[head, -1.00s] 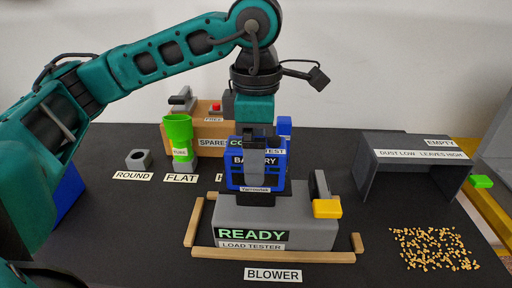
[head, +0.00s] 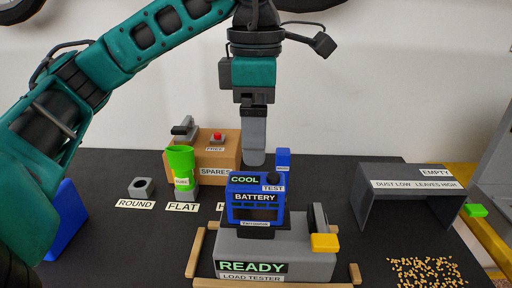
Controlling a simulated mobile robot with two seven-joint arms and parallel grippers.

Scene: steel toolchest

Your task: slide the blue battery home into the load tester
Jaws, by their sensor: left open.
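The blue battery (head: 256,212) sits upright on top of the grey load tester (head: 300,262). Its labels read COOL, TEST and BATTERY, and its underside at the contact is hard to see. The tester's display reads READY, and a yellow-tipped lever (head: 324,242) stands at its right side. One grey finger hides the other. My right gripper is not in view.
Wooden strips (head: 195,250) border the tester. A green tube (head: 182,163) and a tan SPARES box (head: 217,158) stand behind left, with a grey ROUND socket (head: 141,188). A grey shelf (head: 415,185) and scattered yellow pellets (head: 427,272) are at right.

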